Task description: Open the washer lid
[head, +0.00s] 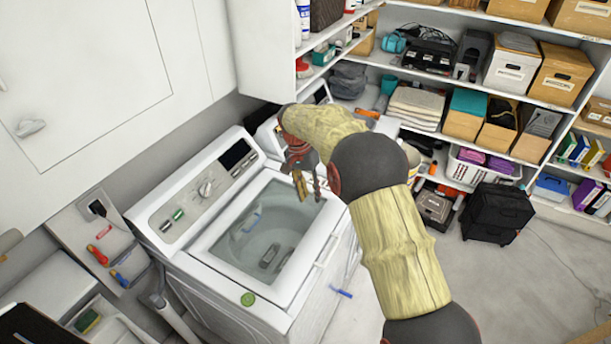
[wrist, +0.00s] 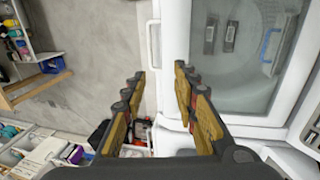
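The white washer (head: 190,268) stands left of centre in the head view. Its lid (head: 215,248) looks down flat, with a large clear window (head: 262,232) showing the drum inside; the window also shows at upper right in the wrist view (wrist: 245,95). My gripper (head: 308,192) is above the lid's far right part in the head view. In the wrist view its two fingers (wrist: 160,76) are apart with nothing between them, near the washer's white edge (wrist: 174,60). A white loop-shaped piece (wrist: 153,45) projects from that edge, just beyond the fingertips. Contact cannot be told.
A green round thing (head: 248,299) is on the washer's front corner. Shelves with boxes (head: 508,66) and a white basket (head: 470,172) stand at right. Floor (head: 500,285) is clear at lower right.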

